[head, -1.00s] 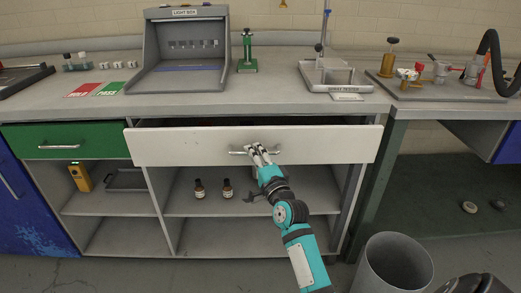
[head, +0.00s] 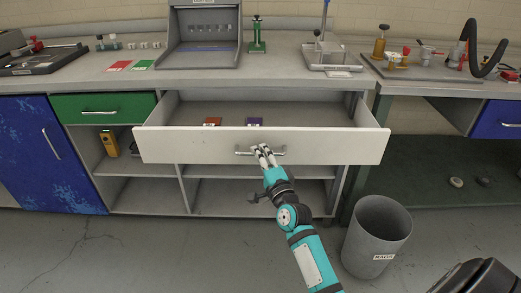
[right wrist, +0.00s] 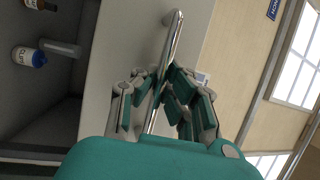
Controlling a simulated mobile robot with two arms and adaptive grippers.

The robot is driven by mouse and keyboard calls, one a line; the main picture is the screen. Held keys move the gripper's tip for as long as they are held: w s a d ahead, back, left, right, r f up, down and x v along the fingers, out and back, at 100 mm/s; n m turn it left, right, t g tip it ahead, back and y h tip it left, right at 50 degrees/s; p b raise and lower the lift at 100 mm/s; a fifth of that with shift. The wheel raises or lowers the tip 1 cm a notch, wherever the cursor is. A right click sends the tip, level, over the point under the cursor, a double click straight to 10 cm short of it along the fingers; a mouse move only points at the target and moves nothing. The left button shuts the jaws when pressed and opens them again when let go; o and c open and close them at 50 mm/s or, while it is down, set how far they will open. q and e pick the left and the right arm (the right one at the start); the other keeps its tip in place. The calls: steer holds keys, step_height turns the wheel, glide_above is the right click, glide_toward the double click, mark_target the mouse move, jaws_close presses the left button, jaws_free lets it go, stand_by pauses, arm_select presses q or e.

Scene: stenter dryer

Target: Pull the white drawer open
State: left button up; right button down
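The white drawer (head: 195,147) stands well out from the bench and its inside shows. Two small items, one red (head: 212,122) and one blue (head: 255,122), lie inside. My right gripper (head: 264,152) is at the metal bar handle (head: 281,152) in the middle of the drawer front. In the right wrist view the fingers (right wrist: 157,98) are closed around the handle bar (right wrist: 174,38), with fingers on both sides of it. The white front (right wrist: 115,45) lies behind the bar. My left gripper is not in view.
A green drawer (head: 72,107) is closed at the left, beside a blue cabinet door (head: 45,150). A grey waste bin (head: 378,240) stands on the floor at the right. The floor in front of the shelves on the left is clear.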

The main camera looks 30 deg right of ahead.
steer(key=shift+s+f, duration=0.1)
steer(key=shift+f, duration=0.05)
steer(key=c, duration=1.4)
jaws_free()
steer(key=v, duration=1.2)
